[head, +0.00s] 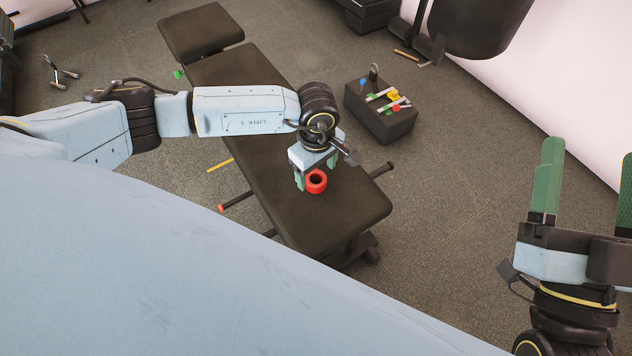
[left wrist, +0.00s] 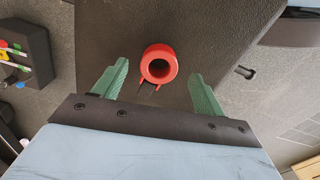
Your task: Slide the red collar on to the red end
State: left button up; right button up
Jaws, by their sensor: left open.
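The red collar (head: 316,182), a thick ring with two small prongs, lies on the black padded bench (head: 355,205). In the left wrist view the collar (left wrist: 149,74) sits between the green fingers. My left gripper (head: 315,182) is open around it, with a gap on both sides, so the collar is not gripped. A dark bar shows at both sides of the bench, its middle hidden. Its red end (head: 221,208) sticks out at the left, and its dark end (head: 388,167) at the right. My right gripper (head: 590,155) is open and empty at the right edge, far from the bench.
A dark box (head: 383,125) with several coloured items on top stands behind the bench at the right. A yellow strip (head: 220,165) shows left of the bench. Hand tools lie on the floor at the back right. The floor between bench and right gripper is clear.

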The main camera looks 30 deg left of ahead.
aim_at(317, 177)
pick_arm(q)
jog(key=shift+f+b, duration=0.65)
jog(key=shift+f, duration=0.95)
pick_arm(e)
jog(key=shift+s+d+r+t, duration=0.15)
jog(key=shift+s+r+t, duration=0.25)
jog(key=shift+t, duration=0.25)
jog(key=shift+s+d+r+t, duration=0.1)
jog(key=shift+s+r+t, duration=0.2)
jog(key=shift+s+t, duration=0.3)
jog(key=shift+w, duration=0.1)
pick_arm(q)
jog(key=c, duration=1.2)
jog(key=shift+r, duration=0.15)
jog(key=shift+r+p, duration=0.4)
jog(key=shift+r, duration=0.15)
notch_tip(317, 177, up, 4)
jog(key=shift+r+p, duration=0.2)
jog(key=shift+p, duration=0.85)
jog(key=shift+r+p, duration=0.85)
jog(key=shift+r, duration=1.3)
pick_arm(e)
jog(key=w+f+g+h, duration=0.2)
jog(key=w+f+g, duration=0.1)
jog(key=f+g, duration=0.6)
jog(key=shift+w+d+f+h, duration=0.3)
jog(key=shift+w+f, duration=0.05)
jog(key=shift+f, duration=0.45)
